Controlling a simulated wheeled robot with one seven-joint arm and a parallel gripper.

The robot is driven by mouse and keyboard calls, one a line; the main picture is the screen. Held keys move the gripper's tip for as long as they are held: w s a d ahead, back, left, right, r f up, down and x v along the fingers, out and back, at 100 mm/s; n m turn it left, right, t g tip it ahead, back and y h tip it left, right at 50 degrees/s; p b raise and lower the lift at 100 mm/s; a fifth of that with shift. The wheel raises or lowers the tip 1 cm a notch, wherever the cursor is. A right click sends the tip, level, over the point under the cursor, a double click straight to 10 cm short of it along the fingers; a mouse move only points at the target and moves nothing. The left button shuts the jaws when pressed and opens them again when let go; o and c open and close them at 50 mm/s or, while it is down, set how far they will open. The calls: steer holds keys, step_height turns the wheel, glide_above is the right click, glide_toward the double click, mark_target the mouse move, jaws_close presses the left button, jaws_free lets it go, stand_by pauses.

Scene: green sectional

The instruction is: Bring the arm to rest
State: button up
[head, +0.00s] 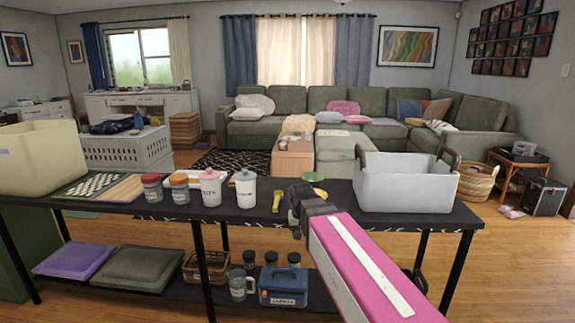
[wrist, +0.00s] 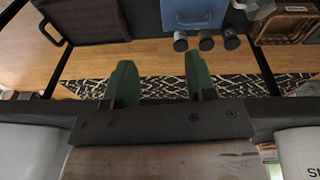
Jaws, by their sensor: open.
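My arm, pink with a white strip (head: 360,262), reaches up from the lower right of the head view. My gripper (head: 300,203) shows there as a dark shape over the black console table (head: 340,205), between a yellow item and a grey bin. In the wrist view my gripper (wrist: 160,72) has two green fingers standing well apart with nothing between them. Beyond them are the patterned rug and the lower shelf's things. Whether the gripper touches the tabletop cannot be told.
The yellow item (head: 277,201), a white canister (head: 245,188) and several jars stand left of my gripper. The grey bin (head: 405,185) is close on its right. A blue box (head: 290,287) and dark-lidded jars sit on the shelf below.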

steer(key=s+d+f, duration=0.4)
steer(key=d+f, duration=0.2)
steer(key=f, duration=0.1)
steer(key=s+d+f+g, duration=0.1)
steer(key=s+d+f, duration=0.3)
steer(key=d+f, duration=0.3)
steer(key=shift+s+d+f+g+y, duration=0.2)
steer(key=shift+s+f+g+y, duration=0.15)
steer(key=shift+f, duration=0.2)
stand_by(0.3)
